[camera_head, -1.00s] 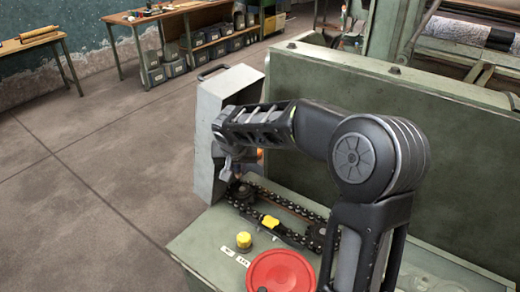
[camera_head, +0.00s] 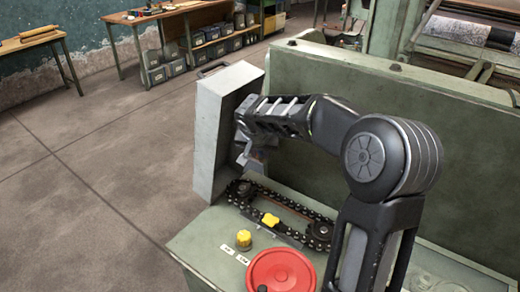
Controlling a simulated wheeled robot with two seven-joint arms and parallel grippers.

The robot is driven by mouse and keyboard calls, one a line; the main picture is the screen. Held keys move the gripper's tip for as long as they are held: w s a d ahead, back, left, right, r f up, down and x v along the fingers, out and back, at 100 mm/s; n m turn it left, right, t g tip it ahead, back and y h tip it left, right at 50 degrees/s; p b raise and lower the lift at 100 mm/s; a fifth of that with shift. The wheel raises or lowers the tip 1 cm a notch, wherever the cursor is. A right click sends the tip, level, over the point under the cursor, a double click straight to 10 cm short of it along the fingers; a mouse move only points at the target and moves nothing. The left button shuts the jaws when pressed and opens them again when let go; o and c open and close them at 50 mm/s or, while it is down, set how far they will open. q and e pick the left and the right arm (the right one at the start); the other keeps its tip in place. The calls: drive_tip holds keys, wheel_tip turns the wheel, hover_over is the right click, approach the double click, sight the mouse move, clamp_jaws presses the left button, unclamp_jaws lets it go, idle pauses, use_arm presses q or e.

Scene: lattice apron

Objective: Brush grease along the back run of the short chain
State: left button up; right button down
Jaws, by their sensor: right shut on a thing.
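The short chain (camera_head: 290,204) is a dark loop around two sprockets on the green machine top. Its back run lies on the side toward the green panel, and both runs show. My right gripper (camera_head: 251,160) is above the far left end of the chain, apart from it. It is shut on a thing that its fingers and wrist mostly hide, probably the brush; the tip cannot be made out. I cannot tell whether there is grease on the chain. My left gripper is not in view.
A yellow piece (camera_head: 270,220) sits at the front run. A yellow knob (camera_head: 243,240) and a red handwheel (camera_head: 281,272) stand in front. A tall green panel (camera_head: 440,150) rises behind, and an open grey cover (camera_head: 222,130) stands at the left.

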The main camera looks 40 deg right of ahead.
drive_tip(key=shift+f+b, duration=0.55)
drive_tip(key=shift+f, duration=1.1)
drive_tip(key=shift+f, duration=0.1)
